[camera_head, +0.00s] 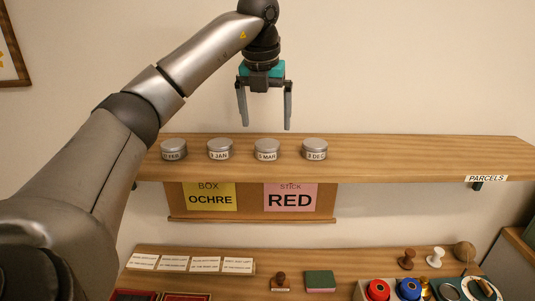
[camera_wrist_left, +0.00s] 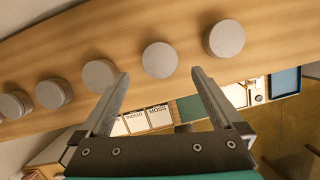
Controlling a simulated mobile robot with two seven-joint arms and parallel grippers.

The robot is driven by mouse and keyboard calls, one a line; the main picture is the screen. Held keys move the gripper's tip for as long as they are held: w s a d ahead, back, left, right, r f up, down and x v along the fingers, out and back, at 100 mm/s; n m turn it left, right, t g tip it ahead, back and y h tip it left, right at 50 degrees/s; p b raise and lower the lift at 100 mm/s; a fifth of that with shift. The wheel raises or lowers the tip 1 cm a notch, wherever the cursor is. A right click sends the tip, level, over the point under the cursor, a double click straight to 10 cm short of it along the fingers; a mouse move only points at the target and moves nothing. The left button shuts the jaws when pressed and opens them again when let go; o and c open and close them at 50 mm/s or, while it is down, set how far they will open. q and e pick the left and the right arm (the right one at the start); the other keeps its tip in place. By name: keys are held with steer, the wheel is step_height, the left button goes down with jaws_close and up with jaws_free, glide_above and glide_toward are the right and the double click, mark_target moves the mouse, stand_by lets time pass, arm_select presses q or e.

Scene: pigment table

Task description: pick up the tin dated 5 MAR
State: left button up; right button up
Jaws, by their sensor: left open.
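The tin dated 5 MAR (camera_head: 267,150) is a round grey-lidded tin with a white label, upright on the wooden shelf (camera_head: 400,157). My left gripper (camera_head: 266,126) is open and empty, pointing down above and apart from this tin in the head view. In the left wrist view, a tin lid (camera_wrist_left: 159,60) shows between the open fingers (camera_wrist_left: 160,75). Its label is hidden there, but its place in the row fits the 5 MAR tin. My right gripper is not in view.
Similar tins stand beside it: one marked JAN (camera_head: 219,149), one marked FEB (camera_head: 173,149) and one marked DEC (camera_head: 315,149). The left wrist view shows a further tin (camera_wrist_left: 15,104) at the row's left end. The shelf's right part is clear up to the PARCELS label (camera_head: 486,178).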

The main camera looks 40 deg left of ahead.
mark_target(267, 144)
arm_select(q)
steer(key=p+x, duration=0.1)
steer(key=x, duration=0.6)
steer(key=shift+s+f, duration=0.15)
steer(key=shift+c, duration=0.2)
steer(key=c, duration=1.3)
